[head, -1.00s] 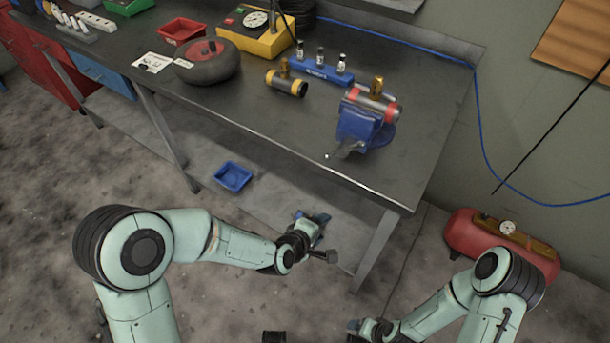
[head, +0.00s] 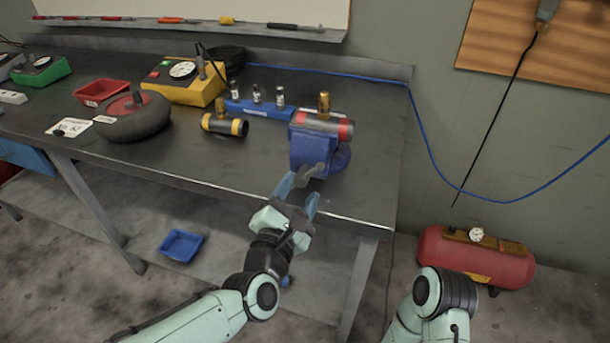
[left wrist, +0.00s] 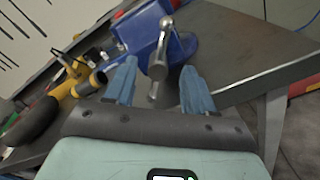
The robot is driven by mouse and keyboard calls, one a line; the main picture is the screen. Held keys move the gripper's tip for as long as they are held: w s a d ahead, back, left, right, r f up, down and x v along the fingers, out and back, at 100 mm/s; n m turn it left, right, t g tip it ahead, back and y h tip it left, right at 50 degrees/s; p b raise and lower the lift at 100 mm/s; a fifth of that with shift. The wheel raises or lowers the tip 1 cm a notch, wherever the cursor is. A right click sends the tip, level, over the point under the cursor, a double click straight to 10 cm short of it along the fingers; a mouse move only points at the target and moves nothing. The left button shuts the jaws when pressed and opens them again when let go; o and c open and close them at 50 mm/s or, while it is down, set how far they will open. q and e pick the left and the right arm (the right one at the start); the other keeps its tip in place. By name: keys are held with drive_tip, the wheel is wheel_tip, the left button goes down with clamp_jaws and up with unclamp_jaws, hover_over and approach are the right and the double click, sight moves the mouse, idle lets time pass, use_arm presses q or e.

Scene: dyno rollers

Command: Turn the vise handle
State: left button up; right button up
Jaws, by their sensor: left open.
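The blue vise (head: 312,148) stands on the workbench near its right front corner, with a red and grey cylinder and a brass fitting (head: 323,104) in its jaws. Its metal handle (left wrist: 159,60) shows in the left wrist view, in front of the vise body (left wrist: 140,25). My left gripper (head: 307,183) is just in front of the vise, reaching up over the bench's front edge. In the left wrist view my left gripper (left wrist: 155,82) is open, with the handle between or just beyond its blue fingertips. Contact cannot be told. My right gripper is out of view.
The workbench (head: 376,190) also holds a black and yellow cylinder (head: 225,126), a blue rack with small bottles (head: 257,111), a yellow device (head: 185,88) and a wheel (head: 133,117). A red compressor (head: 440,255) stands on the floor at right.

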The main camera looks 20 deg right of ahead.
sight(305, 178)
use_arm(q)
drive_tip(key=x, duration=0.5)
drive_tip(key=shift+w, duration=0.1)
drive_tip(key=c, duration=1)
